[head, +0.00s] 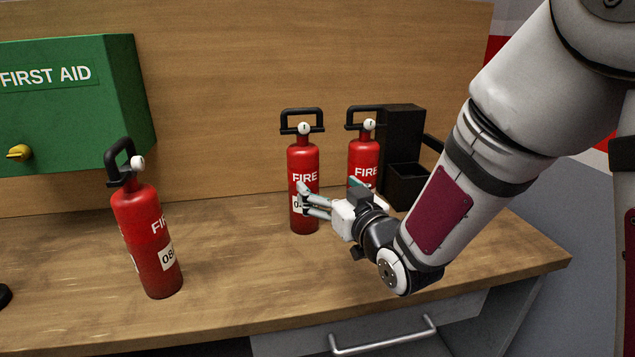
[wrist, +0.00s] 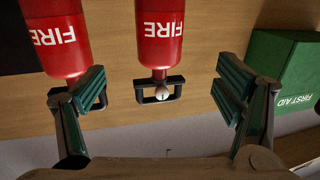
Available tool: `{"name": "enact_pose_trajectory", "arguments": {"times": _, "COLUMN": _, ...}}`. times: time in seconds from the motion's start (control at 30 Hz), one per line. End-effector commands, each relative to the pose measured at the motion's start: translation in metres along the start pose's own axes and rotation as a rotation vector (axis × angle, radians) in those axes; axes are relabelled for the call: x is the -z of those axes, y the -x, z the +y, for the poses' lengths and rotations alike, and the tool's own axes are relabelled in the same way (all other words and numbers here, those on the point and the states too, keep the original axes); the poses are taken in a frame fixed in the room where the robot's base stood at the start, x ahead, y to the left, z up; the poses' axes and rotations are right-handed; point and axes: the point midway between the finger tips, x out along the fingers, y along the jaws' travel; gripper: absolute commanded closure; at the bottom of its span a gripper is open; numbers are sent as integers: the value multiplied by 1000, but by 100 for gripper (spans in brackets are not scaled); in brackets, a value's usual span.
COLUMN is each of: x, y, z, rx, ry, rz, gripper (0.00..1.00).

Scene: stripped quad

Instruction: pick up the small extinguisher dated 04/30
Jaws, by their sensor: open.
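Three red extinguishers with black handles stand upright on the wooden bench. The middle one (head: 302,160) has a white label starting "04"; my gripper's finger hides the rest. The right one (head: 363,155) has its label hidden behind my gripper. The left one (head: 146,240) has a label starting "08", turned partly away. My gripper (head: 325,197) is open and empty, in front of the middle and right extinguishers. In the inverted wrist view, the middle extinguisher (wrist: 160,35) lies between the finger lines; the right one (wrist: 60,45) is beyond the left finger. Contact cannot be told.
A green first aid box (head: 75,95) is at the back left; it also shows in the wrist view (wrist: 285,75). A black holder (head: 403,145) stands behind the right extinguisher. The bench (head: 235,260) is clear between the left and middle extinguishers.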

Motion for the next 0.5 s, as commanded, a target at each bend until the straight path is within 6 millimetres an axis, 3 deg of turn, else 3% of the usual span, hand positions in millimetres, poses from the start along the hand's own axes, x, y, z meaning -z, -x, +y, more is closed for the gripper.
{"name": "enact_pose_trajectory", "arguments": {"times": 0.17, "x": -1, "y": -12, "z": -5, "rx": 13, "ry": -5, "rz": 26, "gripper": 15}}
{"name": "enact_pose_trajectory", "arguments": {"times": 0.5, "x": 1, "y": -72, "z": -5, "rx": 11, "ry": -5, "rz": 25, "gripper": 15}}
